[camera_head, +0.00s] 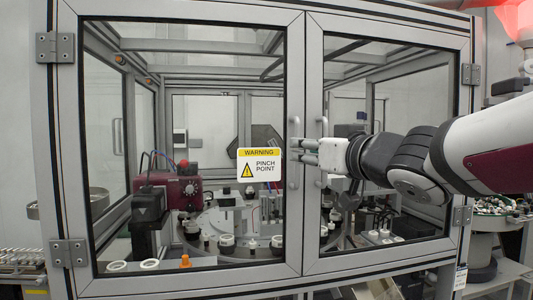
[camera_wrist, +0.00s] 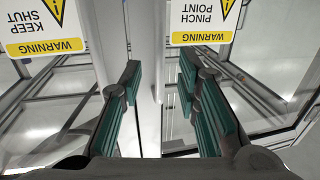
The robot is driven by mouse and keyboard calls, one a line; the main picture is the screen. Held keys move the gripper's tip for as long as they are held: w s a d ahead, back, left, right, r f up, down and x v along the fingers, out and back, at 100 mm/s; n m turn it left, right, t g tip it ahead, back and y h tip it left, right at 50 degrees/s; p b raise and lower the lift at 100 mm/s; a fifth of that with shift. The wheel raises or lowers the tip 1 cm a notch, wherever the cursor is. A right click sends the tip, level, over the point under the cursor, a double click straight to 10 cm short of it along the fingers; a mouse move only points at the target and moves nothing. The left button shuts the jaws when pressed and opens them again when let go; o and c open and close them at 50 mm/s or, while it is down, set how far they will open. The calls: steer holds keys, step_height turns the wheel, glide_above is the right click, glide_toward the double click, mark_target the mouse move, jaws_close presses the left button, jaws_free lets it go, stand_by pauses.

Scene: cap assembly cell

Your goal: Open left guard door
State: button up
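The left guard door (camera_head: 295,75) is a grey-framed clear panel and looks shut. It bears a yellow-and-white pinch point label (camera_head: 261,165), upside down in the wrist view (camera_wrist: 203,22). Its upright grey bar handle (camera_head: 294,178) is at the door's right edge. My gripper (camera_head: 296,147) reaches in from the right at the handle's height, in front of the right door's handle (camera_head: 323,125). In the wrist view, my gripper (camera_wrist: 159,80) is open, with teal pads apart. An upright bar, apparently the left handle (camera_wrist: 158,45), shows in the gap. Contact cannot be told.
The right guard door (camera_head: 390,28) also looks shut and stands behind my arm. A keep shut label (camera_wrist: 43,25) shows in the wrist view. Behind the panels are a round turntable (camera_head: 215,222) and a dark red machine (camera_head: 170,188). Hinges (camera_head: 55,47) line the cell's left post.

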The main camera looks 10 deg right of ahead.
mark_target(297, 181)
steer(key=shift+w+a+b, duration=0.15)
steer(key=shift+w+a, duration=0.05)
steer(key=shift+w, duration=0.95)
steer(key=shift+w+a+b, duration=0.15)
steer(key=shift+w+a, duration=0.05)
steer(key=shift+w, duration=0.95)
jaws_close()
